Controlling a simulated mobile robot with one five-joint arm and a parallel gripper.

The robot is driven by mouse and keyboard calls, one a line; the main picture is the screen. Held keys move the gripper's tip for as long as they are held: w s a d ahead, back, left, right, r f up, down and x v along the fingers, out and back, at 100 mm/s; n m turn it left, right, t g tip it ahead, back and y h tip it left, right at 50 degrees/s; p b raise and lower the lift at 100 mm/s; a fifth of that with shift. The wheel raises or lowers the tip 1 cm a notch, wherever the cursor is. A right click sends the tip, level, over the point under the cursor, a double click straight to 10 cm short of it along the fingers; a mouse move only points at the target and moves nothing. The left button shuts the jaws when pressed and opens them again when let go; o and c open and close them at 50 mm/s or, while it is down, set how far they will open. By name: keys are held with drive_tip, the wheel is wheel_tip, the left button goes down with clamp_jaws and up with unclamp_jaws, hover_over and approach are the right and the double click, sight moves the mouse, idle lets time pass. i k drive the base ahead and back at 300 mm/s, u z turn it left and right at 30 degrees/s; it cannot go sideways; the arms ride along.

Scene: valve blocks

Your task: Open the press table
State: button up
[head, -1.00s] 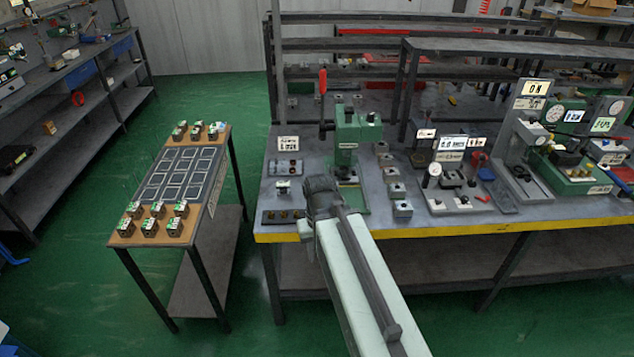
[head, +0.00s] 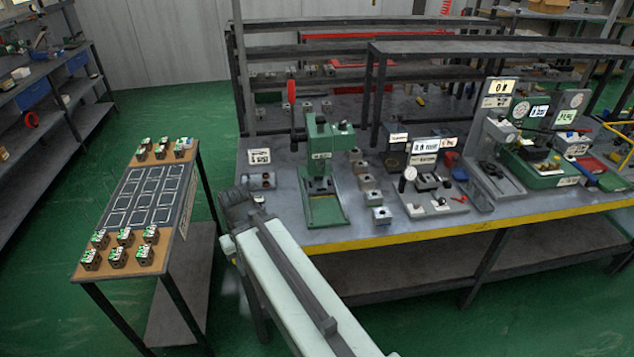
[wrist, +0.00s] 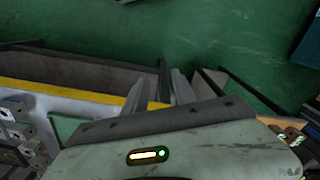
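The green press (head: 325,150) stands upright on the workbench (head: 420,228), with a red-knobbed lever (head: 291,92) raised at its left. Its flat green base (head: 325,211) reaches toward the yellow front edge. Nothing clearly lies on the base. My arm reaches up to the bench's front left corner, left of the press and apart from it. In the head view my fingers are hidden behind the wrist. In the wrist view my gripper (wrist: 161,80) shows two grey fingers apart, empty, over the bench's yellow edge and the green floor.
A small table (head: 206,165) with a dark marked panel and several small blocks at both ends stands left of my arm. Small metal blocks (head: 368,183) line the press's right side, with gauges and fixtures beyond. Green floor (head: 90,190) lies open between the small table and left shelves.

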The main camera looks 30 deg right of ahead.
sight(320, 185)
drive_tip(key=z, duration=0.05)
drive_tip(key=i, duration=1.2)
